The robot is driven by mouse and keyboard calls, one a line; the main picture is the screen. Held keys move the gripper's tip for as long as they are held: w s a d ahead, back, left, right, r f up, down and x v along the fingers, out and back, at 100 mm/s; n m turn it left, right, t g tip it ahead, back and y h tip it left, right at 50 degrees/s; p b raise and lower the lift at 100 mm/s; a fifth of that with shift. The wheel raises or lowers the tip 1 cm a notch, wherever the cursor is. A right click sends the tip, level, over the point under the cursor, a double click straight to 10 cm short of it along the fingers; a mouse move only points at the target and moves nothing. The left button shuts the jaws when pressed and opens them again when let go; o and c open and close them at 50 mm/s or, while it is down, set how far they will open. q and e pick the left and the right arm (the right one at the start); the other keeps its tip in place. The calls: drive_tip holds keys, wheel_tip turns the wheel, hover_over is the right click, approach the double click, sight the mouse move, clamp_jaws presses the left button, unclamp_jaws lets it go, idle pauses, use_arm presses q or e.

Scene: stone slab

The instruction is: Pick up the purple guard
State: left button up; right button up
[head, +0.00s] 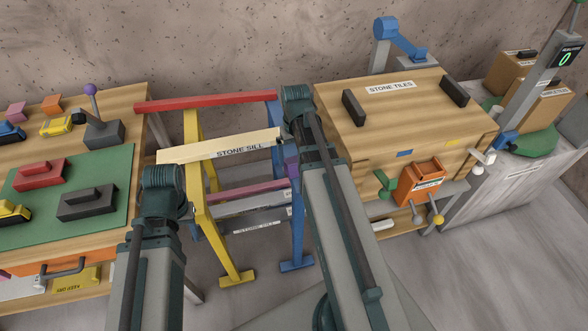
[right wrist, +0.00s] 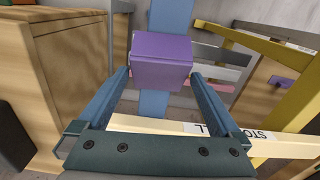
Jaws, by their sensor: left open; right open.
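The purple guard (right wrist: 161,60) is a block on a blue upright post (right wrist: 170,16) of the rack. In the right wrist view it sits between the fingertips of my right gripper (right wrist: 159,76). The gripper is open, with one finger on each side; I cannot tell whether either finger touches the guard. In the head view a small part of the guard (head: 291,161) shows beside my right arm, which hides the rest. My left arm stands at the lower left of the head view, but its gripper fingers do not show.
The cream stone sill (head: 200,151) lies across the rack, close to my right gripper. A red bar (head: 205,101) lies behind it. A wooden stone-tiles chest (head: 395,115) stands right of the rack. A workbench with a green mat (head: 110,165) stands at the left.

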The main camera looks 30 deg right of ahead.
wheel_tip(320, 180, down, 3)
drive_tip(key=shift+r+b, duration=0.15)
drive_tip(key=shift+b, duration=0.7)
use_arm(q)
wheel_tip(320, 180, down, 2)
drive_tip(key=shift+f, duration=0.25)
use_arm(e)
drive_tip(key=shift+r, duration=0.1)
drive_tip(key=c, duration=1.1)
use_arm(q)
drive_tip(key=shift+r, duration=0.1)
